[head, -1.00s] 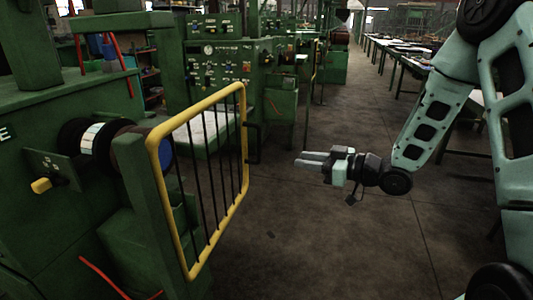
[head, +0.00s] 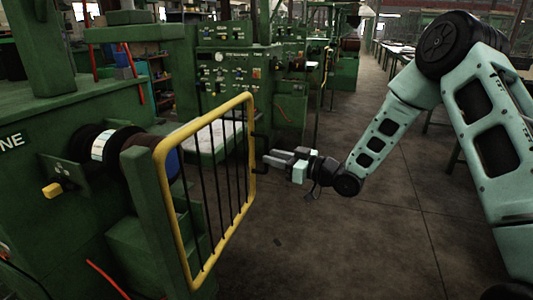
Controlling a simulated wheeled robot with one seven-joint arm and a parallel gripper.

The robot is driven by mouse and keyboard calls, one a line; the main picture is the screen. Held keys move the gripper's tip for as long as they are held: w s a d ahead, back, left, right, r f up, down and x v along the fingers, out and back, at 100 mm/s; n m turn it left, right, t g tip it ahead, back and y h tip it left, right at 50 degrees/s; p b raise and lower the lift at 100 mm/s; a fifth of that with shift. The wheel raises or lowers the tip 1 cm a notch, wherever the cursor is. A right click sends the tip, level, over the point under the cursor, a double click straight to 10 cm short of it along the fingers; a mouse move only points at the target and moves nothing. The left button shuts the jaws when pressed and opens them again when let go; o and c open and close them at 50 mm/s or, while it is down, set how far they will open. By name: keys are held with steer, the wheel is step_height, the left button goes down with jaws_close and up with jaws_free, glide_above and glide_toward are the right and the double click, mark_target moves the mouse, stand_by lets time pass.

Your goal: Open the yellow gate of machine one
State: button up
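The yellow gate (head: 222,110) is a tubular frame with dark vertical bars. It stands on the near side of a green machine (head: 60,120), whose plate reads "NE" at the left edge. A dark handle (head: 259,137) projects from the gate's right upright. My gripper (head: 267,157) is just right of that handle, with its two grey fingers pointing left toward it. The fingers look slightly apart with nothing visible between them. I see no clear contact with the handle or the gate.
A yellow-tipped lever (head: 52,190) and a dark roller (head: 88,143) are on the near machine. More green machines (head: 240,75) stand behind the gate. The concrete floor (head: 330,250) in front and to the right is clear. Tables (head: 437,112) line the right side.

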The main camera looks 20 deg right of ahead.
mark_target(266, 168)
steer(key=shift+x, duration=1.55)
jaws_close()
